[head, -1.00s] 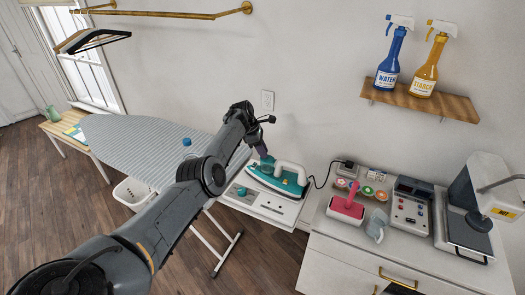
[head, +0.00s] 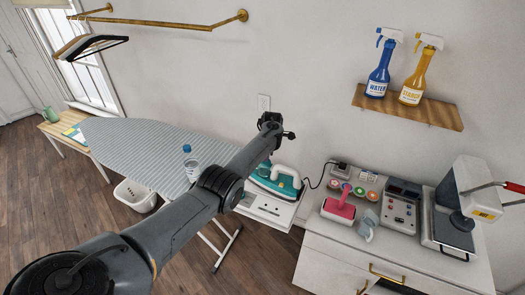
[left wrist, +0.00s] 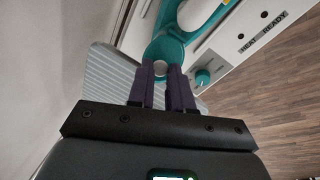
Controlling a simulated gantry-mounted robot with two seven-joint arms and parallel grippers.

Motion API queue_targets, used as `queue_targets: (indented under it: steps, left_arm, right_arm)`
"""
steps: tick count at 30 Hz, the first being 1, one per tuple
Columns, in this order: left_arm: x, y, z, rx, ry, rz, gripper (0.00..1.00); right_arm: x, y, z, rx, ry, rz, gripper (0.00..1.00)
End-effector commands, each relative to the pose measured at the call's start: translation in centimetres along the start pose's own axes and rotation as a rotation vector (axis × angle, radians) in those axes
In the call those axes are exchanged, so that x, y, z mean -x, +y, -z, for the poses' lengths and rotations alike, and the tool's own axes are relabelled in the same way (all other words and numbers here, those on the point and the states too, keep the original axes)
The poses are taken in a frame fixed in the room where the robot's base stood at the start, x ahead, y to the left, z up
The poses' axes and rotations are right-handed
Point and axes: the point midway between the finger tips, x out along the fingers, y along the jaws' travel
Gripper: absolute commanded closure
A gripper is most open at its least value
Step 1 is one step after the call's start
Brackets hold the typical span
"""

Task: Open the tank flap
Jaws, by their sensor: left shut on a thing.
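A teal and white iron (head: 275,182) rests on a white stand with a control panel (head: 262,206) at the right end of the ironing board. My left arm reaches over the board, and its gripper is at the iron's tip end; its fingertips are mostly hidden behind the arm in the head view. In the left wrist view my left gripper (left wrist: 162,76) has its two dark purple fingers against a round teal part (left wrist: 166,50) of the iron, a white spot between the tips. It is shut on this part, which looks like the tank flap. My right gripper is not in view.
A clear bottle with a blue cap (head: 191,166) stands on the grey striped ironing board (head: 135,140), close beside my left arm. Spray bottles stand on a wall shelf.

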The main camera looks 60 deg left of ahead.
Motion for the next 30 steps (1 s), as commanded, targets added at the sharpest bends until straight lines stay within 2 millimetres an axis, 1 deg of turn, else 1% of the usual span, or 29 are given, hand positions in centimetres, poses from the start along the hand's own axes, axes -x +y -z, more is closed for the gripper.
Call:
queue_targets:
  steps: [1, 5, 8, 11, 15, 21, 27, 30]
  left_arm:
    - [0.0, -0.1, -0.5, -0.011, 0.044, -0.018, 1.00]
    - [0.0, -0.4, -1.3, -0.028, 0.158, -0.063, 1.00]
    - [-0.1, -0.6, -1.9, -0.041, 0.245, -0.097, 1.00]
    - [-0.2, -0.9, -2.5, -0.054, 0.333, -0.131, 1.00]
    - [-0.3, -1.2, -3.4, -0.071, 0.450, -0.176, 1.00]
    - [-0.3, -1.6, -4.3, -0.093, 0.591, -0.230, 1.00]
    - [-0.2, -1.9, -5.0, -0.111, 0.698, -0.269, 1.00]
    - [-0.2, -2.0, -5.2, -0.117, 0.736, -0.282, 1.00]
  right_arm:
    - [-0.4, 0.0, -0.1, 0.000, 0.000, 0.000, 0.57]
    - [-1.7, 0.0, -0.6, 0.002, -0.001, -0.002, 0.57]
    - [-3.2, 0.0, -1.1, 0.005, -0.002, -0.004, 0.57]
    - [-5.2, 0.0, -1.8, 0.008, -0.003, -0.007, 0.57]
    - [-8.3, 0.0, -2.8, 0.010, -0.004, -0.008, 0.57]
    - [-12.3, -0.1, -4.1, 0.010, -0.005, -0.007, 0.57]
    - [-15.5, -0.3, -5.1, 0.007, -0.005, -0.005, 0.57]
    - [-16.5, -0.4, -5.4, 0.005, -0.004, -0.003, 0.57]
